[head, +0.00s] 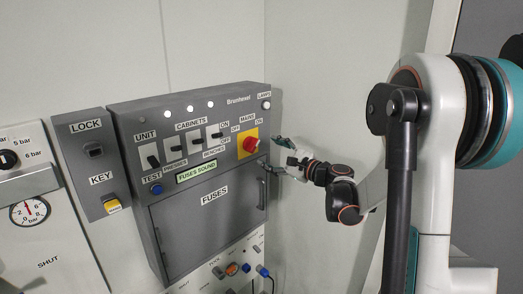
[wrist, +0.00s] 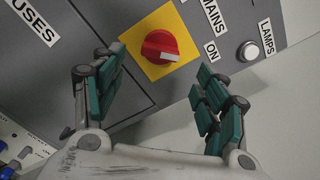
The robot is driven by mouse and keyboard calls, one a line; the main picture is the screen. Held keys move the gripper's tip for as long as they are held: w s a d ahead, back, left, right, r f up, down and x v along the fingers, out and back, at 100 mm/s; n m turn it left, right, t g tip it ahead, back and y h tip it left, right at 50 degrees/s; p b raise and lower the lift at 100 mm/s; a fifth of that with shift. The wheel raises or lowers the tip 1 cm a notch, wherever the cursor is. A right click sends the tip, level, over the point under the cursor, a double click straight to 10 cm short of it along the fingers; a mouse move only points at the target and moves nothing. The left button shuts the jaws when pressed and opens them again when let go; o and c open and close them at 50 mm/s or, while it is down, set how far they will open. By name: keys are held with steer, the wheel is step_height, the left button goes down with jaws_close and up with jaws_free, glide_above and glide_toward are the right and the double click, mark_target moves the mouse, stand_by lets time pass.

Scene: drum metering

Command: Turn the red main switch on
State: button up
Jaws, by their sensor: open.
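The red main switch (head: 251,144) is a round knob on a yellow plate, under the MAINS label at the panel's right side. In the wrist view the red main switch (wrist: 160,46) shows a raised bar across its face; I cannot tell surely which mark it points to. The ON label (wrist: 211,50) is to its right. My gripper (head: 271,155) is just right of the switch in the head view. In the wrist view my gripper (wrist: 160,66) has its teal fingers spread apart, with the switch beyond and between them. Nothing is held, and the fingers look clear of the knob.
The FUSES door (head: 208,225) with its handle (head: 261,188) lies below the switch. The LAMPS button (wrist: 248,50) is to its right. Small cabinet switches (head: 195,139) stand to its left. Plugs and cables (head: 245,268) are at the bottom. The wall right of the panel is bare.

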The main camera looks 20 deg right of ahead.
steer(key=v, duration=0.3)
steer(key=shift+s+d, duration=0.1)
steer(key=shift+s, duration=0.2)
